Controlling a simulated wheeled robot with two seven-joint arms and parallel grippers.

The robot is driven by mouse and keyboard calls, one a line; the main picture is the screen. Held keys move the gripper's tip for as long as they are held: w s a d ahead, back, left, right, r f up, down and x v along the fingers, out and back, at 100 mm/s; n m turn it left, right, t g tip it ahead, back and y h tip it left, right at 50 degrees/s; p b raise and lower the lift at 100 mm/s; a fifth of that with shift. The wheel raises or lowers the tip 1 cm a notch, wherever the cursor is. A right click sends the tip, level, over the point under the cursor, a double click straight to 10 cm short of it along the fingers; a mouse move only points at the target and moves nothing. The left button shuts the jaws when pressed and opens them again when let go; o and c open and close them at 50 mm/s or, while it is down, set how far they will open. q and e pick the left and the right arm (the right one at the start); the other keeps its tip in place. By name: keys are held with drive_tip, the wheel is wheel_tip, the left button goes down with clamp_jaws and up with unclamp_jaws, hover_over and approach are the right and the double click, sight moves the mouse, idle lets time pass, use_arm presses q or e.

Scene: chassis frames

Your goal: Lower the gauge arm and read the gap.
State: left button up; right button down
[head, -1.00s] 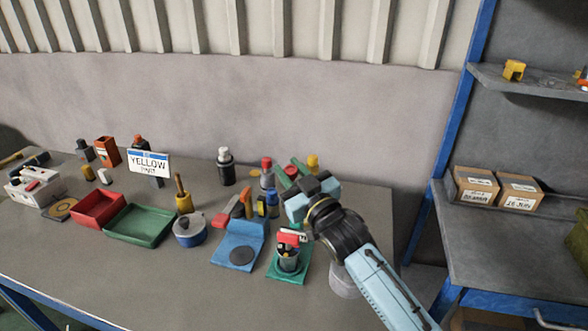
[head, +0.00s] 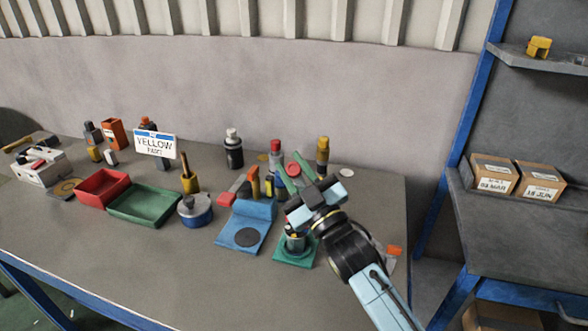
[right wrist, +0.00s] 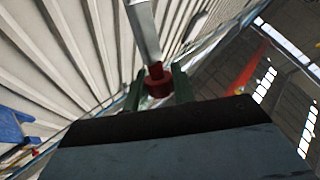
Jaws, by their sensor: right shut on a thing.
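A green square stand (head: 296,260) lies at the front right of the bench, with a dark cylindrical part on it, partly behind my right arm. My right gripper (head: 296,174) is above and behind this stand, its green fingers pointing toward the wall. It is shut on a red knob (head: 293,169). In the right wrist view the red knob (right wrist: 158,82) sits between the green fingers, at the end of a pale grey bar (right wrist: 144,32). I cannot tell how this bar joins the stand. No gap reading is legible. My left gripper is out of view.
A blue stand (head: 236,222) with a dark disc is just left of the green one. Upright bottles stand behind. The front of the bench is clear.

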drive_tip(key=c, duration=1.1)
unclamp_jaws()
drive_tip(key=shift+c, duration=0.2)
drive_tip(key=shift+s+f, duration=0.1)
drive_tip(key=v, duration=1.3)
drive_tip(key=shift+b, duration=0.35)
drive_tip(key=shift+d, duration=0.1)
